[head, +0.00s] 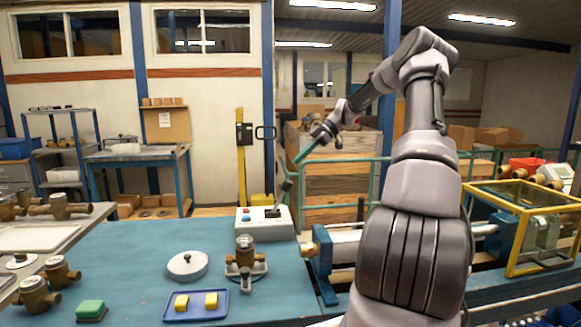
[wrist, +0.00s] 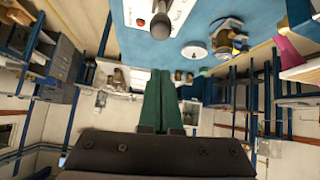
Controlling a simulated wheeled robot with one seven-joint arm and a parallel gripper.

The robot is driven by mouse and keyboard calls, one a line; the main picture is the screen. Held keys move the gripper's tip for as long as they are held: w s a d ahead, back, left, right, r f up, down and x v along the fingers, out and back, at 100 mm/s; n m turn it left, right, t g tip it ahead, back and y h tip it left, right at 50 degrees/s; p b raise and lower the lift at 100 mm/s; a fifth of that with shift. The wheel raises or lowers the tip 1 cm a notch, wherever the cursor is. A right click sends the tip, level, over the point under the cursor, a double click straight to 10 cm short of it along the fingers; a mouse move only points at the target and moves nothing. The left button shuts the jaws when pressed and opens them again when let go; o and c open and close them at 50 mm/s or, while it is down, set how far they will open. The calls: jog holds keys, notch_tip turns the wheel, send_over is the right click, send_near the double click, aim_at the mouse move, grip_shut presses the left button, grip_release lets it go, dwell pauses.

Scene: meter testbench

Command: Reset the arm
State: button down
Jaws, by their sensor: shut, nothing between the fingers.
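My arm rises on the right of the head view, bends near the top and reaches down to the left. My gripper (head: 299,158) is held in the air, above and beyond the back edge of the blue bench (head: 130,262). Its thin green fingers point down and left. In the wrist view the gripper (wrist: 160,76) shows two green fingers pressed side by side, with nothing between them. The fingers appear clear of everything.
A white control box (head: 275,224) with a lever (head: 284,192) stands below the gripper. A brass meter (head: 245,250), a white round lid (head: 187,265), a blue tray (head: 172,318) with yellow blocks and a green block (head: 90,308) are on the bench. A yellow-framed guard (head: 508,268) stands right.

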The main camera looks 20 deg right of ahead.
jog(key=shift+s+d+r, duration=0.1)
jog(key=shift+d+r, duration=0.2)
jog(key=shift+d, duration=0.15)
jog(key=s+a+r+m+h, duration=0.3)
jog(key=s+a+r+m, duration=0.25)
jog(key=s, duration=0.25)
jog(key=s+a+r+m+h, duration=0.4)
jog(key=s+a, duration=0.2)
jog(key=s, duration=0.1)
jog(key=s+r+m+t, duration=0.2)
jog(key=s+m, duration=0.4)
jog(key=s, duration=0.5)
jog(key=s+a+r+m+t, duration=0.1)
jog(key=s+m+t, duration=0.3)
jog(key=s, duration=0.6)
jog(key=shift+s+a+r+m+h, duration=0.2)
jog(key=shift+s+r+m+h, duration=0.2)
jog(key=shift+m, duration=0.85)
